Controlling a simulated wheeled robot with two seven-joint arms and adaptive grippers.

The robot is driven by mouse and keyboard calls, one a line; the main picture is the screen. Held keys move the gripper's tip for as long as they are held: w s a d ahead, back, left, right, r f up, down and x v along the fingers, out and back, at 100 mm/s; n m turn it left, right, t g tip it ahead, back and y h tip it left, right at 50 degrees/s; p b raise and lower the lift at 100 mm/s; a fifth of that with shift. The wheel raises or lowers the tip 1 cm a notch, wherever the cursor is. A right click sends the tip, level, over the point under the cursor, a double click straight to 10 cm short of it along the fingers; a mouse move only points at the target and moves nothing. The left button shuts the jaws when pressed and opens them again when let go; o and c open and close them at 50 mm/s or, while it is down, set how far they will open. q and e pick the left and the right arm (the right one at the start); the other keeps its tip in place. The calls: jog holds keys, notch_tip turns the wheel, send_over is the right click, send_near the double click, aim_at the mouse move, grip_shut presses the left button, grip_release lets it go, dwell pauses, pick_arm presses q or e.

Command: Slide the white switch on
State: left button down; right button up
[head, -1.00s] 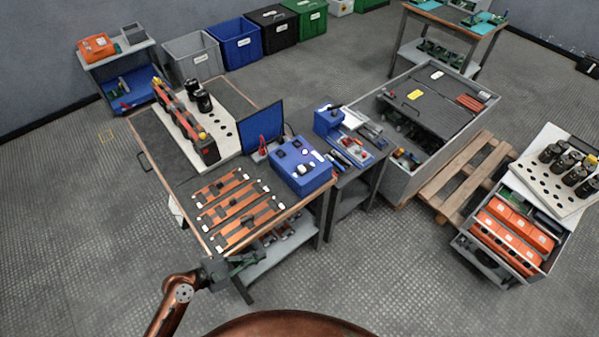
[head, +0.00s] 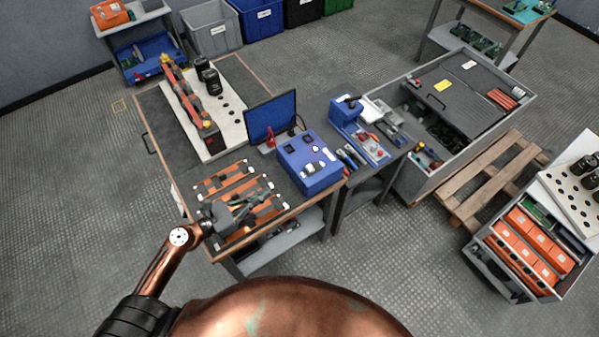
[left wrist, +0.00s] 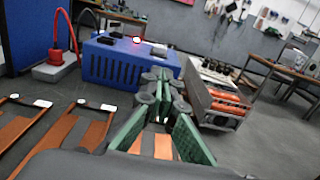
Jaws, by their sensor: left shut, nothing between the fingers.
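A blue box (head: 311,176) stands on the near right part of the workbench. Its top carries dark and white small controls, including a white piece (head: 329,154) near its right side; I cannot tell for sure which is the white switch. In the left wrist view the blue box (left wrist: 105,68) is ahead, with a lit red lamp (left wrist: 137,40) on top. My left gripper (head: 262,198) is shut and empty, over the orange strips left of the box and apart from it. Its green fingers show in the left wrist view (left wrist: 160,88). My right gripper is not in view.
Orange strips (head: 224,180) lie flat on the bench. A dark blue screen (head: 271,119) and a red cable (left wrist: 70,25) stand behind and left of the box. A side table with a blue tool (head: 345,108) adjoins on the right.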

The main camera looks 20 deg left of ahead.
pick_arm(q)
jog(key=shift+w+d, duration=0.25)
jog(key=shift+w, duration=0.05)
jog(key=p, duration=0.1)
send_near(307, 170)
jog(key=x, duration=0.5)
jog(key=shift+w+d+r+p, duration=0.2)
jog(key=shift+d+r+p, duration=0.05)
jog(key=shift+p, duration=0.05)
jog(key=shift+w+d, duration=0.4)
jog(key=shift+w, duration=0.1)
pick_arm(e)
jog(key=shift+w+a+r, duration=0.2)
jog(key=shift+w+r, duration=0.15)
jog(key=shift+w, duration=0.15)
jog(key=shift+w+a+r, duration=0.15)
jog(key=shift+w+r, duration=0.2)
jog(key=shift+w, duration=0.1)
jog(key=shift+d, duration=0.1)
